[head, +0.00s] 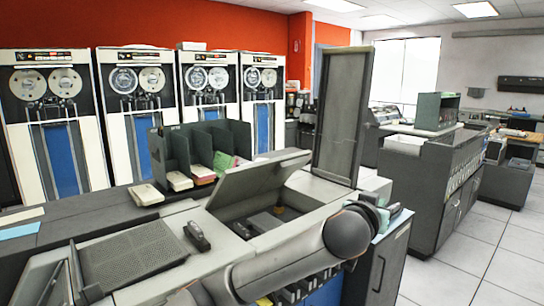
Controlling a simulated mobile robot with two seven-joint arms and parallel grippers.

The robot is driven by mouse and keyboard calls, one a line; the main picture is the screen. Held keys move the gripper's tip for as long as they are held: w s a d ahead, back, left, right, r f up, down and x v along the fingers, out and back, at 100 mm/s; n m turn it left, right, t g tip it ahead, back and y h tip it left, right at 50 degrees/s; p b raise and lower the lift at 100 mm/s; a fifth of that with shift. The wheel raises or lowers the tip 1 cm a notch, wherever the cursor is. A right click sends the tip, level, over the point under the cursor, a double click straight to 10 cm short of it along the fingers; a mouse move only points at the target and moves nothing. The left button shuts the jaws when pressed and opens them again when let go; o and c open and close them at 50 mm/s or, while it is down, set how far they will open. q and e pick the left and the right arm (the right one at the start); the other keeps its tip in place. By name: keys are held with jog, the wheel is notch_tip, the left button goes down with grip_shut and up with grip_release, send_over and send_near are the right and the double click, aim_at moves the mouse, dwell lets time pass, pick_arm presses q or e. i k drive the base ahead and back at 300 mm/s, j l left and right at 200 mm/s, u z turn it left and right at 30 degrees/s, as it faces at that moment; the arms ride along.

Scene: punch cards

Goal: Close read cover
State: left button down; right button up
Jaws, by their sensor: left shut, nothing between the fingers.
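The card machine (190,210) fills the foreground. A light grey cover (262,177) stands raised at a slant over a dark recess in its middle. A tall dark-framed panel (342,108) stands upright at its right end. No label shows which of these is the read cover. My left arm reaches across the front of the machine from the bottom. My left gripper (384,211) is at the machine's right end, right of and below the foot of the upright panel, partly hidden behind my own wrist. It holds nothing. I cannot tell if it touches the machine. My right gripper is out of view.
Card trays (178,181) and dark dividers (180,150) stand on the machine's back left. Tape drives (140,90) line the red wall. Another dark cabinet (430,185) stands to the right, with clear tiled floor (480,265) beside it.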

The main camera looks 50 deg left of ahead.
aim_at(236, 185)
jog(key=i+u, duration=0.1)
jog(key=i, duration=0.6)
jog(key=i+l, duration=0.1)
jog(key=i, duration=0.65)
jog(key=i+j+u, duration=0.1)
jog(key=i+u, duration=0.2)
jog(key=i, duration=0.3)
jog(key=i+u, duration=0.3)
jog(key=i, duration=0.3)
jog(key=i+z, duration=0.1)
jog(key=z, duration=9.1)
